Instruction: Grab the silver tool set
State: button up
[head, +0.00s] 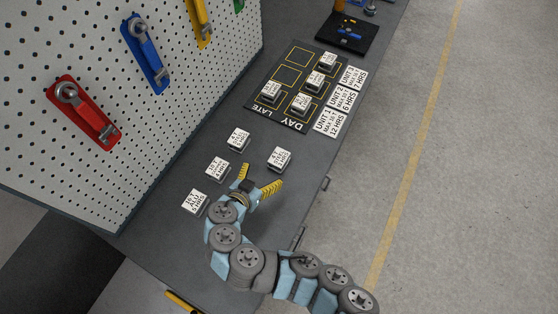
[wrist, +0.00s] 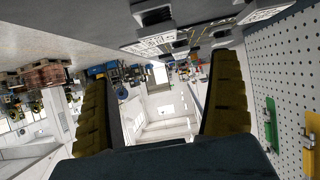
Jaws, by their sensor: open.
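No single item in view is clearly marked as a silver tool set. Silver wrench-like tools sit on a red holder (head: 84,112), a blue holder (head: 146,52) and a yellow holder (head: 200,22) on the pegboard. A green holder (head: 239,5) is cut off at the top of the head view; it also shows in the wrist view (wrist: 270,125). My gripper (head: 262,176) is open, its yellow fingers apart over the dark bench among the labelled blocks. It also shows open and empty in the wrist view (wrist: 162,75). The holders are away from it, to the left and farther back.
Labelled blocks stand near my gripper: one just beyond it (head: 280,158), others to its left (head: 217,167). A black schedule board (head: 289,75) with more blocks and label cards (head: 340,98) lies farther back. A dark tray (head: 346,34) stands beyond. The pegboard (head: 110,180) bounds the left side.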

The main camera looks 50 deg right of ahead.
jog(key=p, duration=0.1)
send_near(280, 156)
jog(key=x, duration=0.3)
jog(key=shift+w+d+f, duration=0.2)
jog(key=shift+p+x, duration=0.65)
jog(key=shift+x, duration=2.4)
jog(key=shift+s+f, duration=0.1)
jog(key=c, duration=1.4)
jog(key=shift+o, duration=0.2)
